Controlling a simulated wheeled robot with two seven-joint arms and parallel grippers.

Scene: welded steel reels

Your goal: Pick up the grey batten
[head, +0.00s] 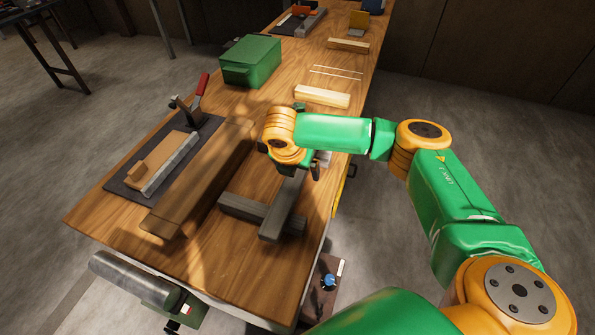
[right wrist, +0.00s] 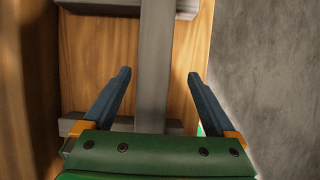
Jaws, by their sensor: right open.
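The grey batten (head: 283,208) is a long straight bar near the right edge of the wooden workbench. It lies across grey crosspieces; one crosspiece (head: 240,207) shows in the head view and parts of two show in the right wrist view. My right gripper (head: 303,166) is over the batten's far part, which my wrist partly hides in the head view. In the right wrist view the batten (right wrist: 153,60) runs between the two spread fingers of my right gripper (right wrist: 159,75), with a gap on each side. My left gripper is not in view.
A thick brown timber (head: 200,180) lies left of the batten. Beyond it is a dark mat (head: 119,184) with a wooden piece and a red-handled tool. A green box (head: 250,62) and a pale block (head: 322,96) stand farther back. Bare benchtop shows around the near timber.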

